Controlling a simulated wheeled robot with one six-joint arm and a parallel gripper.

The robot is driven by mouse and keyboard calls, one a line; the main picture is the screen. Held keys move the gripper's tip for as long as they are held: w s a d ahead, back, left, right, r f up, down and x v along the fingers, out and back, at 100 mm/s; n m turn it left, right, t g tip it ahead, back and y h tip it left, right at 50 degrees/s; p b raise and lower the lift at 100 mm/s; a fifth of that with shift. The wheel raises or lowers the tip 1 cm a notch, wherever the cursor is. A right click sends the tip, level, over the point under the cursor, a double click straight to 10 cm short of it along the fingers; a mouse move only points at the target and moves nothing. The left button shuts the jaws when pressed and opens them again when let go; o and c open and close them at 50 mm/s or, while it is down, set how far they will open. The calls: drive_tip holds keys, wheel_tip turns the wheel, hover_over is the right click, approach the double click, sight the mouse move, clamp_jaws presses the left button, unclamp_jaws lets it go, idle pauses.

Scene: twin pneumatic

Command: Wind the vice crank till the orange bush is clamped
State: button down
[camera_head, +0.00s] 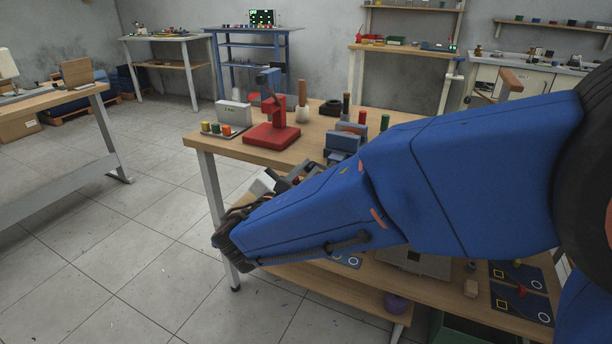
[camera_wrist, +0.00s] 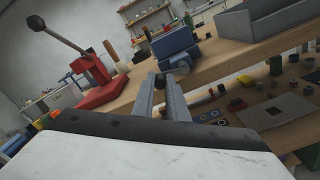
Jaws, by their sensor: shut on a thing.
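The blue vice (camera_head: 343,141) stands near the front edge of the wooden bench. It also shows in the wrist view (camera_wrist: 174,43), just beyond my fingertips. My gripper (camera_wrist: 164,82) is shut on a small dark piece at the near side of the vice, which looks like the knob of the vice crank (camera_wrist: 162,78). The rest of the crank is mostly hidden by the fingers. In the head view my blue arm covers most of the gripper. I cannot make out the orange bush between the vice jaws; the jaw gap is not clear in either view.
A red lever press (camera_head: 271,133) stands left of the vice. A tray (camera_head: 222,134) with coloured cylinders lies at the bench's left end. A grey bin (camera_wrist: 262,18) is at the right in the wrist view. A lower shelf (camera_head: 365,302) holds mats and small parts.

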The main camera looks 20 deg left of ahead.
sight(315, 163)
drive_tip(key=m, duration=0.1)
drive_tip(key=r+m, duration=0.1)
drive_tip(key=m, duration=0.2)
drive_tip(key=shift+d+r+m, duration=0.3)
drive_tip(key=shift+d+r, duration=0.05)
drive_tip(key=m, duration=0.1)
drive_tip(key=d+r+m, duration=0.1)
drive_tip(key=m, duration=0.3)
drive_tip(key=shift+s+d+r, duration=0.15)
drive_tip(key=shift+d, duration=0.15)
drive_tip(key=shift+s+d+r+m, duration=0.1)
drive_tip(key=shift+d+m, duration=0.4)
drive_tip(key=shift+m, duration=0.95)
drive_tip(key=shift+w+d+f+m, duration=0.1)
drive_tip(key=shift+d+m, duration=0.45)
drive_tip(key=shift+m, duration=0.95)
drive_tip(key=shift+s+d+r+m, duration=0.1)
drive_tip(key=shift+d+m, duration=0.4)
drive_tip(key=shift+m, duration=0.95)
drive_tip(key=c, duration=1.7)
unclamp_jaws()
drive_tip(key=shift+c, duration=0.2)
drive_tip(key=shift+s, duration=0.1)
